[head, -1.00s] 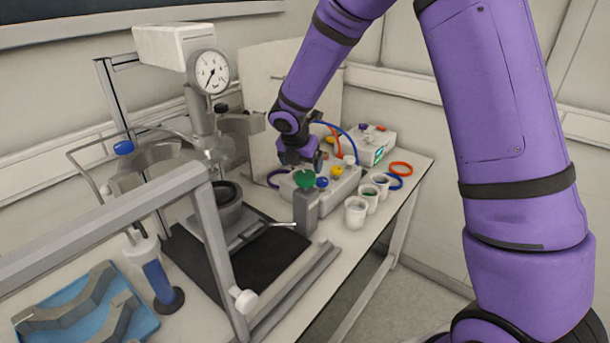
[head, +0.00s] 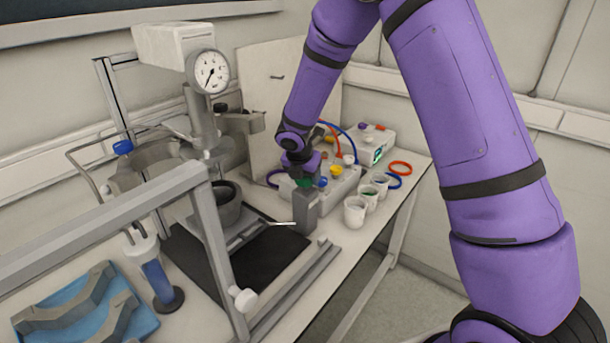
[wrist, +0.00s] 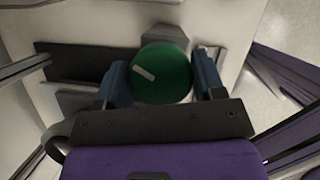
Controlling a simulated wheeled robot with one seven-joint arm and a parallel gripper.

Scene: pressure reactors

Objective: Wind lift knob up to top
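The round green knob (head: 304,182) with a white pointer mark sits on top of a grey post (head: 307,212) at the right end of the lift stand. In the wrist view the knob (wrist: 162,76) lies between my gripper's two blue fingers (wrist: 162,84), one on each side. Whether both fingers press on it I cannot tell. In the head view my gripper (head: 302,166) is right over the knob and hides most of it. A dark vessel (head: 228,208) stands on the stand's grey platform, below the gauge (head: 209,72).
Behind the post is a light box with coloured knobs (head: 337,171). Several white cups (head: 355,210) stand to its right. A grey frame bar (head: 100,232) crosses the front left.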

